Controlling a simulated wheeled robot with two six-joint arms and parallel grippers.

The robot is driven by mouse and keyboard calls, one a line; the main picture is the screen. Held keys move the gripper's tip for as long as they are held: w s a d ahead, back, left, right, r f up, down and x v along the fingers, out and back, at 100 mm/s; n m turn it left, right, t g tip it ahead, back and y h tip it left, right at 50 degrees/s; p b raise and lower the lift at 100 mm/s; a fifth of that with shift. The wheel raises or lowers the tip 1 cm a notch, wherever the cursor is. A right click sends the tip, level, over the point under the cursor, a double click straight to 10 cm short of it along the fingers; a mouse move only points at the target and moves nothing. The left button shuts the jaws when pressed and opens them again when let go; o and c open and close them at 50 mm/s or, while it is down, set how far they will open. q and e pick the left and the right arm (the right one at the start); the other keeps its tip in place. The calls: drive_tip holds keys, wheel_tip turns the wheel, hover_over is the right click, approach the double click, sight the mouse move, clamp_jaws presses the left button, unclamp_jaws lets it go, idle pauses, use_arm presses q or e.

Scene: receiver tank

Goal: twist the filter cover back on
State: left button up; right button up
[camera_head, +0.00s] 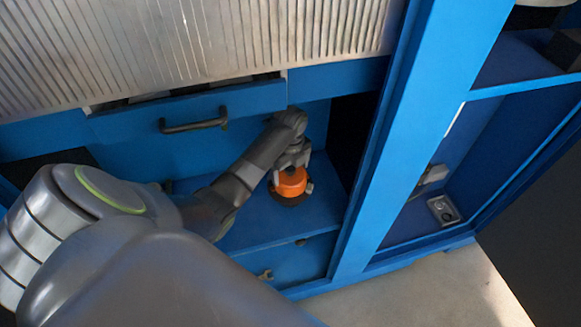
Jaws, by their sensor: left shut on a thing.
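An orange filter cover (291,183) is in the blue cabinet's open lower compartment, over a dark round base (288,200). My left gripper (291,168) reaches down from above and is shut on the cover. My left arm comes in from the lower left and hides part of the compartment. I cannot tell whether the cover is seated on what lies under it. My right gripper does not show.
A blue drawer front with a dark handle (194,124) is above the arm. A blue upright post (395,140) bounds the compartment on the right. Ribbed grey metal (200,45) spans the top. Bare floor (420,285) lies at the lower right.

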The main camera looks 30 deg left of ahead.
use_arm(q)
drive_tip(key=shift+f+p, duration=0.1)
drive_tip(key=shift+p, duration=0.25)
idle(0.3)
idle(0.4)
drive_tip(key=shift+m+p, duration=0.4)
drive_tip(key=shift+m, duration=1.4)
drive_tip(key=shift+p, duration=0.35)
drive_tip(key=shift+m+p, duration=0.35)
drive_tip(key=shift+m, duration=1.45)
